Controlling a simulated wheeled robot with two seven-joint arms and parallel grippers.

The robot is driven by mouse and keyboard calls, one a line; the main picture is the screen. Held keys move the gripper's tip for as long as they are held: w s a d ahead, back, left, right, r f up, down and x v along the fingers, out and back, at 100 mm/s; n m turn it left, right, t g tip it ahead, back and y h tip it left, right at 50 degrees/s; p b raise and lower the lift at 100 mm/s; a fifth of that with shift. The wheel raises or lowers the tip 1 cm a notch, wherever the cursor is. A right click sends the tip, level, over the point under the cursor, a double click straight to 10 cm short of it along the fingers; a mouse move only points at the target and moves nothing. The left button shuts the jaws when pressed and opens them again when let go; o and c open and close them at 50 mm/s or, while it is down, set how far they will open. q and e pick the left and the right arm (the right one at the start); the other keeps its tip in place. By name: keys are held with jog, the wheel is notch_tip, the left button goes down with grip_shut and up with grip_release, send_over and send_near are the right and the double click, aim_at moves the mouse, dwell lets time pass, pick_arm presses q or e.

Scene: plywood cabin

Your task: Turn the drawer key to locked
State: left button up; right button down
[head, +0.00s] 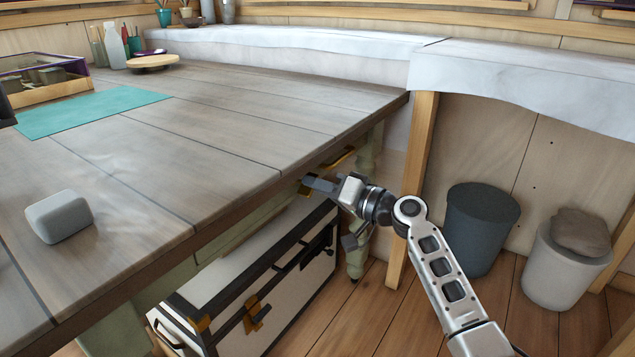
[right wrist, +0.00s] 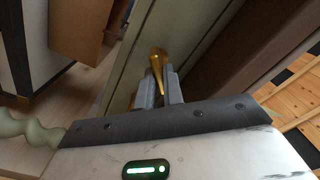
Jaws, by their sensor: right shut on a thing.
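The drawer key is a brass piece (right wrist: 157,62) in the right wrist view, set at the pale green drawer front (right wrist: 185,45). My right gripper (right wrist: 160,88) is shut on the key, one grey finger on each side of it. In the head view, my right gripper (head: 310,184) reaches in from the right, under the table's edge. A bit of brass shows at its fingertips there, but the fingers mostly hide the key. Which way the key is turned is hard to tell. A dark shape at the left edge of the head view may be part of my left gripper; its fingers do not show.
The wooden table (head: 190,140) overhangs the drawer. A brass handle (head: 341,158) sits just beyond the gripper. A white chest (head: 255,285) with black edges stands below. A grey block (head: 59,215) lies on the table. Two bins (head: 480,228) stand at the right.

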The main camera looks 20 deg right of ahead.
pick_arm(q)
jog(key=shift+s+a+f+g+y+p, duration=0.1)
jog(key=shift+a+f+g+y+p, duration=0.3)
jog(key=shift+f+p, duration=0.45)
jog(key=shift+a+f+g+y+p, duration=0.2)
jog(key=shift+f+g+p, duration=0.45)
jog(key=shift+p, duration=0.3)
pick_arm(e)
jog(key=shift+f+m, duration=0.2)
jog(key=shift+m, duration=4.2)
jog(key=c, duration=1.5)
grip_release()
pick_arm(q)
jog(key=shift+r, duration=0.1)
jog(key=shift+a+f+g+p, duration=0.15)
jog(key=shift+f+g+p, duration=0.25)
jog(key=shift+p, duration=0.35)
pick_arm(e)
jog(key=v, duration=1.6)
